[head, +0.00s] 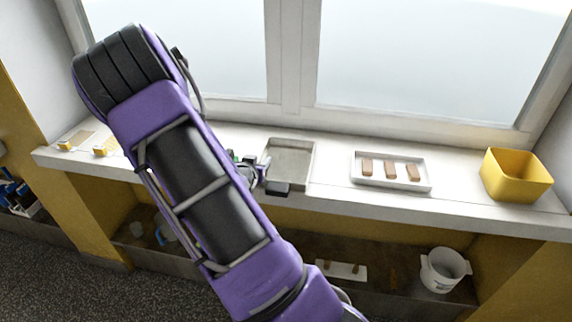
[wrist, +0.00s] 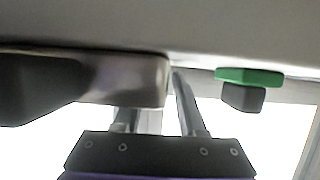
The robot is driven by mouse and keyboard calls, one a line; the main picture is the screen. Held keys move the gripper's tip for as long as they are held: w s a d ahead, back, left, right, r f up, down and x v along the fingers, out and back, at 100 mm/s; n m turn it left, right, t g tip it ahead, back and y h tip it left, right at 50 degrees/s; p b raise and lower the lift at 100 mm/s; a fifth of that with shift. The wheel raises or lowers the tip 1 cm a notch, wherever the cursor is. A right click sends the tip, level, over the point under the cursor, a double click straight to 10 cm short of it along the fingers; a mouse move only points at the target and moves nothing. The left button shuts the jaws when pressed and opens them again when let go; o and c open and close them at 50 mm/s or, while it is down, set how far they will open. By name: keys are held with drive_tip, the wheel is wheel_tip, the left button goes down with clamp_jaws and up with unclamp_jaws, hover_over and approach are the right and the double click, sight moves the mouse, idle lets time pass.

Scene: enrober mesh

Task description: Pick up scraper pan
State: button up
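A shallow grey pan (head: 289,150), which I take for the scraper pan, lies on the white sill left of the middle in the head view. A dark block (head: 278,188) shows at its front edge. My gripper (head: 253,172) is at the pan's left front side, partly hidden by my purple arm. In the wrist view my gripper (wrist: 157,105) has its two fingers apart, with a gap between them. A dark piece with a metallic end (wrist: 135,80) crosses in front of the left finger and hides its tip. I cannot tell whether they touch.
A white tray (head: 422,186) with three brown bars and a yellow bin (head: 515,177) stand to the right on the sill. A green-topped dark piece (wrist: 248,78) shows in the wrist view. A white bucket (head: 443,270) is on the shelf below. The window is behind.

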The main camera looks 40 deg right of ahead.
clamp_jaws()
idle(1.5)
